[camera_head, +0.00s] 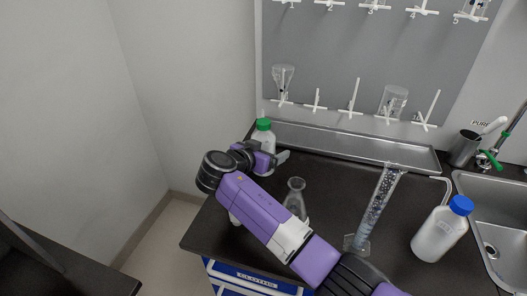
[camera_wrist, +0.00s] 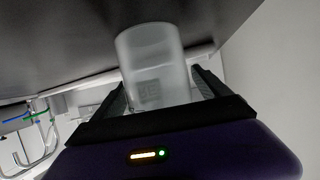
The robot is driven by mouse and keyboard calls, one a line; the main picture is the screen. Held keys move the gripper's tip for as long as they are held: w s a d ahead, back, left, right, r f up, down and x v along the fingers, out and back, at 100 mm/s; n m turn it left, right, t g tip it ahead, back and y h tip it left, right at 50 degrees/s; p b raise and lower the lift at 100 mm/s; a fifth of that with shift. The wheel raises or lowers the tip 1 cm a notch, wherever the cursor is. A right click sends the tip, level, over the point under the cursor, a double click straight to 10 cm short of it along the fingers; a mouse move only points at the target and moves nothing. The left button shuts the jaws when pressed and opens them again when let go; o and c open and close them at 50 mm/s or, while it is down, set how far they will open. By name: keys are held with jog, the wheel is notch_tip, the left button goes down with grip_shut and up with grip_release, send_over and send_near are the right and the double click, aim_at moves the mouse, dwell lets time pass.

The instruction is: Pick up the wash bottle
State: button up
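A translucent white bottle with a green cap and a thin spout (camera_head: 263,138) stands at the back left of the dark bench. In the wrist view its pale cylindrical body (camera_wrist: 152,62), with a small label, sits between my fingers. My gripper (camera_head: 270,158) is at the bottle's lower part, which it partly hides. The fingers (camera_wrist: 160,92) stand either side of the body with narrow gaps, so the gripper looks open. A second white bottle with a blue cap and bent tube (camera_head: 438,234) stands at the right, by the sink, away from my gripper.
A glass flask (camera_head: 295,200) stands close to my forearm. A tall graduated cylinder (camera_head: 377,208) stands right of it. A metal tray (camera_head: 350,145) runs along the back below a drying rack (camera_head: 365,55). The sink (camera_head: 500,215) is at right.

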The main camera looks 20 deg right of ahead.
jog(key=c, duration=0.9)
jog(key=shift+r, duration=0.1)
jog(key=shift+r, duration=0.15)
